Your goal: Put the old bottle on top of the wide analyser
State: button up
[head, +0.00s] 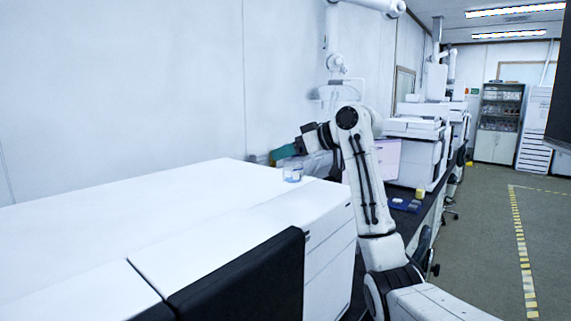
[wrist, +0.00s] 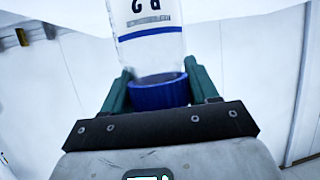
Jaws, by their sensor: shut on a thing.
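The old bottle (wrist: 150,40) is clear, with a blue cap, a blue band and dark lettering. My gripper (wrist: 160,88) is shut on it at the cap, one green finger on each side. In the head view the bottle (head: 292,173) hangs below my gripper (head: 285,154) and looks upright. It is at the far right part of the white top of the wide analyser (head: 150,215). I cannot tell whether its base touches that top.
The wide analyser's top is bare and flat. A dark panel (head: 245,280) covers part of its front. Other white instruments (head: 415,150), a blue tray (head: 403,203) and a yellow item (head: 420,193) are on the dark bench beyond. The floor at right is open.

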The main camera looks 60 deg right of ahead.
aim_at(286, 167)
jog(key=shift+w+d+f, duration=0.3)
jog(key=shift+w+f, duration=0.2)
jog(key=shift+f, duration=0.2)
jog(key=shift+f+p, duration=0.7)
jog(key=shift+f, duration=0.9)
jog(key=shift+f, duration=0.15)
jog(key=o, duration=1.1)
jog(key=d+b+v, duration=0.1)
jog(key=b+v, duration=0.2)
jog(key=v, duration=0.9)
jog(key=shift+a, duration=0.4)
